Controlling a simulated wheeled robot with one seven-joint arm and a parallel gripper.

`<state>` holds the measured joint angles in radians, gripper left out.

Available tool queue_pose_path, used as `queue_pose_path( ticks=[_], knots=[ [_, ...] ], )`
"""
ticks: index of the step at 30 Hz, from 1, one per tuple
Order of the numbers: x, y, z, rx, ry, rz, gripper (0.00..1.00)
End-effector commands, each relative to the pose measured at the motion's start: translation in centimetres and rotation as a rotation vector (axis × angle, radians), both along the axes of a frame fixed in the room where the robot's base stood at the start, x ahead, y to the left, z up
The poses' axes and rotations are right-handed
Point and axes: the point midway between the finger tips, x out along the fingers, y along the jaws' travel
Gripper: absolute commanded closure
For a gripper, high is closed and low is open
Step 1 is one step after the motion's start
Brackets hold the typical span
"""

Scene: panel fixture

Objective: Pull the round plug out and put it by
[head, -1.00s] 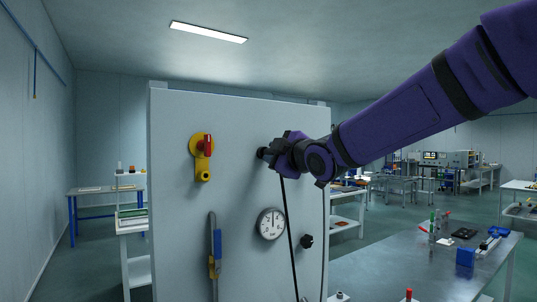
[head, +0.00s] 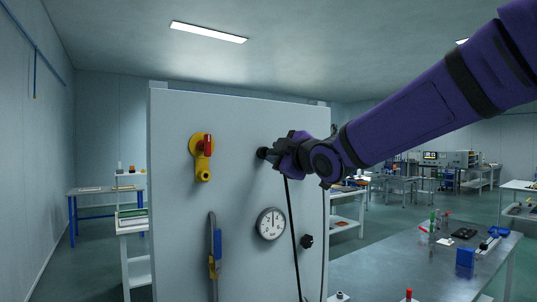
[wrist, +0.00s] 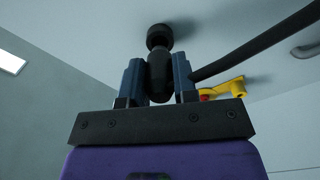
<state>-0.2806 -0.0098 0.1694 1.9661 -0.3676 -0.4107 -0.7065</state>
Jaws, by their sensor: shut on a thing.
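The round plug (wrist: 160,78) is black and sits between the two blue-grey fingers of my gripper (wrist: 158,62) in the wrist view. My gripper is shut on it. A dark round socket (wrist: 159,36) on the panel is straight in front of the plug; I cannot tell how far the plug still sits in it. In the head view my gripper (head: 275,151) is close to the upper right part of the white panel (head: 235,125), beside the socket (head: 262,153). A black cable (head: 292,235) hangs from the plug area down across the panel.
The panel also carries a yellow and red rotary handle (head: 203,158), a round gauge (head: 271,224), a black knob (head: 307,241) and a blue-handled lever (head: 216,250). At the right stands a grey table (head: 400,265) with small items, among them a blue block (head: 465,258); much of its top is bare.

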Motion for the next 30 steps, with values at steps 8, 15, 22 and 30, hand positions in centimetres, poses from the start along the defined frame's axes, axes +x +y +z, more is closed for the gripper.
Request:
queue_pose_path(
  ticks=[8, 15, 22, 30],
  knots=[
    [-0.3, -0.2, 0.0, 0.0, -0.001, 0.0, 1.0],
    [-1.6, -1.1, 0.1, 0.0, -0.001, 0.0, 1.0],
    [-2.9, -1.9, 0.1, 0.0, -0.001, 0.0, 1.0],
    [-4.1, -2.7, 0.0, 0.0, 0.0, 0.0, 1.0]
  ],
)
